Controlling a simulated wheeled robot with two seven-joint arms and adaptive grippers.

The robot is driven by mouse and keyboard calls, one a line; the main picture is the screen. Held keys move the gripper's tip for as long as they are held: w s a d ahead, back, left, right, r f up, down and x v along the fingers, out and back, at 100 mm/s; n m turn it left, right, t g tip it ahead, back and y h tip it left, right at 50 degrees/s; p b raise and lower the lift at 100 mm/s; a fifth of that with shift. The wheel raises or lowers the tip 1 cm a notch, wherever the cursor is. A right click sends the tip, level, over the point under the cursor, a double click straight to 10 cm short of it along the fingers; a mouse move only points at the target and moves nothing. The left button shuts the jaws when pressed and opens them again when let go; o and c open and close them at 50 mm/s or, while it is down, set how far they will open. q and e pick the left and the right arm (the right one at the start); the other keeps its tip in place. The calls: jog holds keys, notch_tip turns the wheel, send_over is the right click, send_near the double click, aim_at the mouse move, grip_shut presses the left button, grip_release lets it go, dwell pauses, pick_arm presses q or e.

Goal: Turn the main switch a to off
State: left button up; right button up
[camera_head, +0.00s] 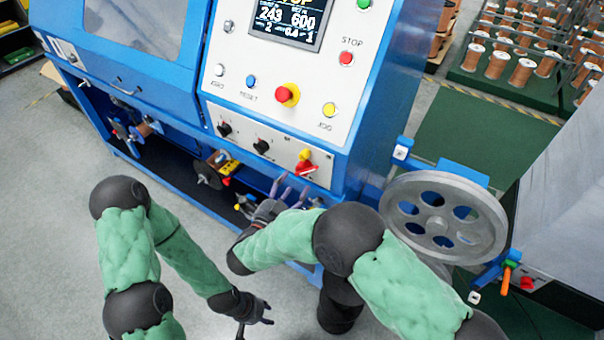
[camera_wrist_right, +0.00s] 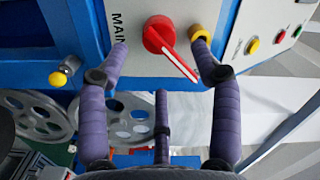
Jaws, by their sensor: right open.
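The main switch, a red rotary handle (camera_head: 306,168), is low on the white panel of the blue machine. It also shows in the right wrist view (camera_wrist_right: 158,34), beside the letters "MAIN", with its pointed arm slanting down to the right. A yellow part (camera_head: 304,154) sits next to it. My right gripper (camera_head: 291,190) is open just below and left of the switch in the head view. In the wrist view its purple fingers (camera_wrist_right: 163,82) stand apart around the switch, with nothing held. My left gripper (camera_head: 258,315) is low, open and empty, away from the machine.
Black knobs (camera_head: 261,146), a red-and-yellow emergency button (camera_head: 287,95) and coloured push buttons are on the same panel. A large grey handwheel (camera_head: 443,217) stands right of the machine. Pulleys (camera_head: 208,174) are under its front edge. Clear floor (camera_head: 50,170) lies at left.

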aim_at(301, 174)
jog(key=shift+x, duration=3.05)
